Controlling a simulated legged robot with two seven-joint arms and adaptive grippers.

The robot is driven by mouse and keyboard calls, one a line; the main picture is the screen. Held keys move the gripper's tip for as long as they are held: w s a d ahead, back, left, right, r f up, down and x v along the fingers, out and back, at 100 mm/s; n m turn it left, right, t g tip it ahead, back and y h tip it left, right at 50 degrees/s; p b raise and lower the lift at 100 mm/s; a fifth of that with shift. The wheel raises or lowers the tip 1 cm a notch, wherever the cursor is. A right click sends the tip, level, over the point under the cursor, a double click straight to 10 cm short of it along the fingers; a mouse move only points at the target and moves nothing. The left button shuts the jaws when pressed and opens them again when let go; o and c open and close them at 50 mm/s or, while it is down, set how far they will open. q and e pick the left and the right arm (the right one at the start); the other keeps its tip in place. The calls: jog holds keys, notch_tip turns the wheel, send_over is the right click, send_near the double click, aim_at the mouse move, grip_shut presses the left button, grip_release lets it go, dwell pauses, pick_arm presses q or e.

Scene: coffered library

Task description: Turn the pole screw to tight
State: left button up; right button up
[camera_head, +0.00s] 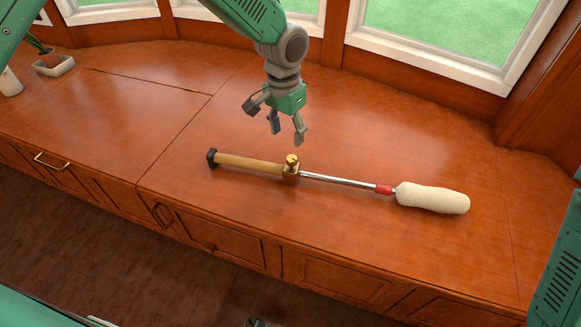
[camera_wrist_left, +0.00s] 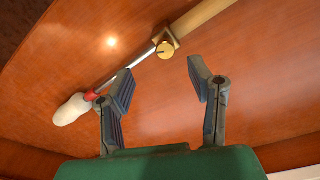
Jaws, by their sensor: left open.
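A telescoping pole with a pale wooden handle (camera_head: 248,163), a metal rod (camera_head: 338,180) and a cream roller head (camera_head: 433,198) lies on the wooden counter. The brass pole screw (camera_head: 292,160) stands up from the brass collar at the handle's end. It also shows in the left wrist view (camera_wrist_left: 166,50), with a dark line across its round top. My left gripper (camera_head: 286,138) is open and empty, above the counter just behind the screw. In the left wrist view, the screw lies beyond the gap between the fingers (camera_wrist_left: 160,82). My right gripper is not seen.
The counter (camera_head: 400,145) around the pole is clear. A potted plant (camera_head: 48,58) in a white tray (camera_head: 56,68) and a white pot (camera_head: 10,82) stand at the far left. Window frames (camera_head: 430,58) rise behind the counter. Drawers line its front.

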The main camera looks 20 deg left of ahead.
aim_at(291, 158)
pick_arm(q)
jog(key=shift+y, duration=0.3)
jog(key=f+b, duration=0.1)
jog(key=f, duration=0.2)
jog(key=w+f+b, duration=0.1)
jog(key=f, duration=0.2)
jog(key=f+b, duration=0.2)
jog(key=f, duration=0.1)
jog(key=shift+w+d+f, duration=0.2)
jog(key=shift+w, duration=0.2)
jog(key=shift+d+f, duration=0.4)
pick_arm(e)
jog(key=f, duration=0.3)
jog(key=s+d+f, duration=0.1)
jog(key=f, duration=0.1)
pick_arm(q)
jog(key=shift+a, duration=0.1)
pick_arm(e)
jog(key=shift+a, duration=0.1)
pick_arm(q)
jog(key=shift+a, duration=0.15)
jog(key=c, duration=0.3)
jog(key=shift+a, duration=0.1)
grip_shut()
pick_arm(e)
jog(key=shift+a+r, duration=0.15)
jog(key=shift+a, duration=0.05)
